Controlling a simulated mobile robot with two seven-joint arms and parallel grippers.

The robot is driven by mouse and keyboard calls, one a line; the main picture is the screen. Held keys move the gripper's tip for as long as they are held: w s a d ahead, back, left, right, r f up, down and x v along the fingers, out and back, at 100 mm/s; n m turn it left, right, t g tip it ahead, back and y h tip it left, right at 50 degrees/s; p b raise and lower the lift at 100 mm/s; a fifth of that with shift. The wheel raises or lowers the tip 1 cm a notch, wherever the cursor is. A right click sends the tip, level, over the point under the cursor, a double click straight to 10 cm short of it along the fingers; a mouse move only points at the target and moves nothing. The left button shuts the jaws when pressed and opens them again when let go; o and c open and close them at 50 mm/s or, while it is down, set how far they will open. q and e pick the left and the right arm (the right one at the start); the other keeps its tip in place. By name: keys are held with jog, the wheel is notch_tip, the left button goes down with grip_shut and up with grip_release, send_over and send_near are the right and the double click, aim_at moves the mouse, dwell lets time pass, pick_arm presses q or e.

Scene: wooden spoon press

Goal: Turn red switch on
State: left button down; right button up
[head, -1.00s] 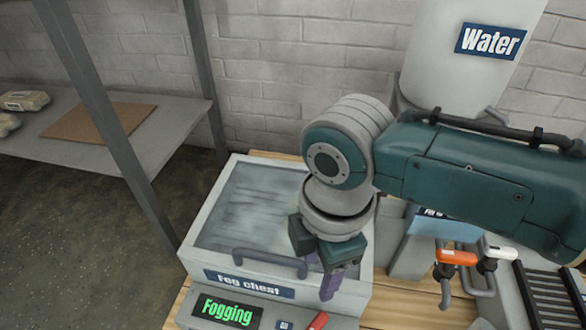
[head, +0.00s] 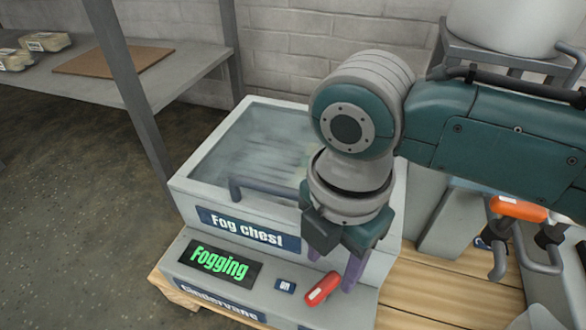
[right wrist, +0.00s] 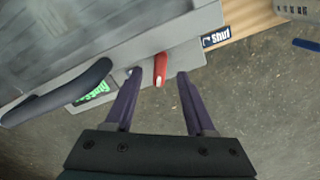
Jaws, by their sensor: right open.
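The red switch (head: 322,289) is a small red lever on the grey front panel of the fog chest (head: 188,188). A small blue label (head: 285,286) sits to its left. The green "Fogging" display (head: 220,264) is lit. My right gripper (head: 333,266) is open and points down near the switch. In the right wrist view the red switch (right wrist: 160,70) shows between the two purple fingers of the right gripper (right wrist: 158,75), with nothing gripped. I cannot tell whether a finger touches it. My left gripper is not in view.
The chest's dark handle (head: 262,192) lies just behind the right gripper. An orange-handled valve (head: 518,208) stands at the right. A shelf with a brown board (head: 112,61) is at the back left. Bare wooden table top (head: 435,290) lies right of the chest.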

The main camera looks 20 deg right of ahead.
aim_at(329, 281)
notch_tip(329, 281, down, 4)
jog(key=shift+f+b, duration=0.1)
jog(key=shift+b, duration=1.1)
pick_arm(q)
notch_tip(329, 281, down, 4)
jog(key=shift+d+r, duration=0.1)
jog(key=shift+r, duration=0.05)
pick_arm(e)
jog(key=shift+c, duration=0.5)
grip_shut()
